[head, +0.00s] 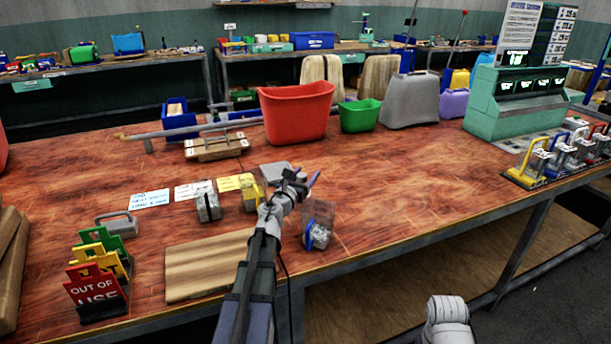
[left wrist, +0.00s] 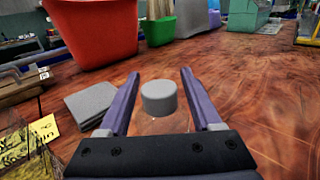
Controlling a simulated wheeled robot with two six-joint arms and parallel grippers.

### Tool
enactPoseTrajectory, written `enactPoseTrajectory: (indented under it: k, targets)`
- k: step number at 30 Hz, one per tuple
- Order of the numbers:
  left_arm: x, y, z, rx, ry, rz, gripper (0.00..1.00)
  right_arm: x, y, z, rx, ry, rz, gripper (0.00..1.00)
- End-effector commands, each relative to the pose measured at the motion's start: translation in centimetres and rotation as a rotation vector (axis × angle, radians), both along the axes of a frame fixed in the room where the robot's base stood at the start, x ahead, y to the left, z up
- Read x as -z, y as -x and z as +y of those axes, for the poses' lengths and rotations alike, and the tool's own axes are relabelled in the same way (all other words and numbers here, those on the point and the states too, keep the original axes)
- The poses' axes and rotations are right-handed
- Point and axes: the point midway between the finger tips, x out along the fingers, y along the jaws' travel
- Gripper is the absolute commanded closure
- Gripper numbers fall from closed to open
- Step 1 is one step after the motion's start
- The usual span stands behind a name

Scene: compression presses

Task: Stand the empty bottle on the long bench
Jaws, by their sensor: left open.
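In the left wrist view a clear bottle with a grey cap (left wrist: 158,97) stands upright between the two fingers of my left gripper (left wrist: 160,72). In the head view my left gripper (head: 298,182) is low over the front middle of the long bench (head: 410,185). The bottle cannot be made out clearly there, behind the gripper. My right gripper is out of view.
A clear container (head: 318,215) with blue and grey contents stands near the front edge. A grey pad (left wrist: 92,100) lies left of the gripper. A red bin (head: 297,110) and green bin (head: 360,115) stand behind. The bench is clear right of centre.

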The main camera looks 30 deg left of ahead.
Motion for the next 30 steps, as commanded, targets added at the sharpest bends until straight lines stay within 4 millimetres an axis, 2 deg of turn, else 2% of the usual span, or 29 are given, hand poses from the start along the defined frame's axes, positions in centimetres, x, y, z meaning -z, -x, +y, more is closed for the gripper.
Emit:
enactPoseTrajectory:
  k: [2,12,18,24,30]
  targets:
    - [-0.4,0.3,0.0,0.0,0.0,0.0,0.34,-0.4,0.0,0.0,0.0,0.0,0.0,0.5]
    - [-0.2,7.3,-0.7,-0.001,0.0,0.0,0.34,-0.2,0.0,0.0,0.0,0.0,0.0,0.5]
    - [-0.2,10.4,-0.9,-0.001,0.0,0.0,0.34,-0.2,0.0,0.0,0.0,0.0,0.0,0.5]
    - [-0.2,11.8,-1.0,0.0,0.0,0.0,0.34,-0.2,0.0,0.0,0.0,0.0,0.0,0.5]
    - [-0.2,12.0,-1.0,0.001,0.0,0.0,0.34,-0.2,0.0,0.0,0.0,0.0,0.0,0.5]
